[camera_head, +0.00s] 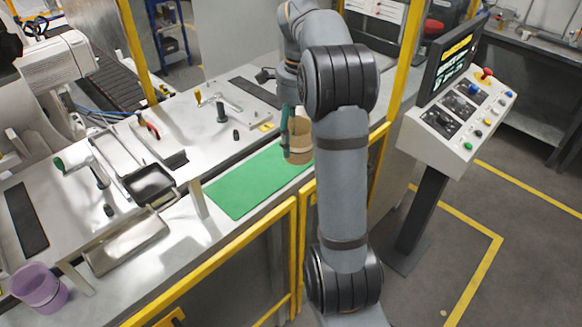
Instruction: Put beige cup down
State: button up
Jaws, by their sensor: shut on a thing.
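The beige cup (299,146) is brown-beige with a darker band and stands upright at the right end of the green mat (248,186). My gripper (286,135) comes down from above at the cup's left side and is shut on it. The arm hides part of the gripper and the cup's upper right. I cannot tell whether the cup's base touches the mat or hangs just above it.
A purple cup (40,289) stands at the lower left. A metal tray (126,240) and a dark pan (151,186) lie left of the mat. Most of the mat is bare. A yellow rail (230,262) runs along the front, and a control console (459,117) stands at right.

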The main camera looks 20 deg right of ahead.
jog(key=shift+w+a+f+n, duration=0.1)
jog(key=shift+w+a+n, duration=0.15)
jog(key=shift+n, duration=0.05)
jog(key=w+a+f+p, duration=0.1)
jog(key=w+a+f, duration=0.1)
jog(key=a+f, duration=0.1)
jog(key=w+a+f+p, duration=0.1)
jog(key=w+a+f, duration=0.1)
jog(key=a+f, duration=0.1)
jog(key=w+a+f+p, duration=0.1)
jog(key=w+a+f, duration=0.1)
jog(key=a+f, duration=0.2)
jog(key=shift+f, duration=0.4)
jog(key=shift+f, duration=0.2)
jog(key=o, duration=1.2)
jog(key=shift+c, duration=0.2)
jog(key=shift+r, duration=0.15)
